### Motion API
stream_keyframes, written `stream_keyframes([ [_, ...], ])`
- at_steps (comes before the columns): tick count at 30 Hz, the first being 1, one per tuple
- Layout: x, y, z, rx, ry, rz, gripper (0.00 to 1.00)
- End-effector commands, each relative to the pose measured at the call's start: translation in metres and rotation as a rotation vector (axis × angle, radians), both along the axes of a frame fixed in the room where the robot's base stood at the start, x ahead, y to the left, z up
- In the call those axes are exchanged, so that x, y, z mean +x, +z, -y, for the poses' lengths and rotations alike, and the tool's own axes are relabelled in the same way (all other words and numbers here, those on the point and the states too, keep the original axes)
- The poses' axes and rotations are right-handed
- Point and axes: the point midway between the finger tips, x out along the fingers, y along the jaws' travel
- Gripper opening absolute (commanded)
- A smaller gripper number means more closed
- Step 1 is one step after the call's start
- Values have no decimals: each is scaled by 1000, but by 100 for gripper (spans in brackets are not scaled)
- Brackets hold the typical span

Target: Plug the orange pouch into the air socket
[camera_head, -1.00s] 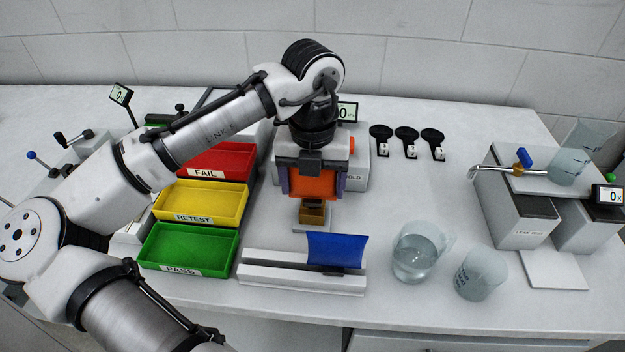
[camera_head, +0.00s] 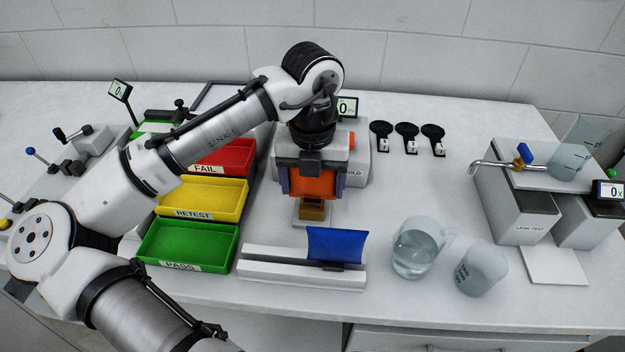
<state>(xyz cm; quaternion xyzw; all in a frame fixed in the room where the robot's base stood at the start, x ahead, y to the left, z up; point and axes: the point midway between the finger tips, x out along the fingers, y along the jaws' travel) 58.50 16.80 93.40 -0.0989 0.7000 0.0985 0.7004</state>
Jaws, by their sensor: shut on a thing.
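The orange pouch (camera_head: 313,184) is between the purple-tipped fingers of my gripper (camera_head: 313,182), which is shut on it. The pouch hangs upright in front of a grey-white machine with a small display. Directly below it is a small brown-gold block (camera_head: 312,211) on a light base plate (camera_head: 312,222), perhaps the air socket. The pouch's lower edge is at or just above the block's top; I cannot tell whether they touch. My wrist hides part of the machine behind.
A blue pouch (camera_head: 334,245) stands in a white slotted rack (camera_head: 265,263) in front. Green (camera_head: 187,243), yellow (camera_head: 202,199) and red (camera_head: 228,157) trays are left. Two beakers (camera_head: 415,262) (camera_head: 480,272) stand right of the rack. A leak-test station (camera_head: 515,215) with a tap is far right.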

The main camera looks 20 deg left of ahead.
Motion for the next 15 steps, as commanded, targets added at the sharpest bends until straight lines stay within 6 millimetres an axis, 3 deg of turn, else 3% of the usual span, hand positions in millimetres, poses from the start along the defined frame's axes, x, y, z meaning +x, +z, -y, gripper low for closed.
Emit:
stream_keyframes([
  [13, 0, 0, 0, 0, 0, 0, 53],
  [14, 0, 0, 0, 0, 0, 0, 80],
  [15, 0, 0, 0, 0, 0, 0, 85],
])
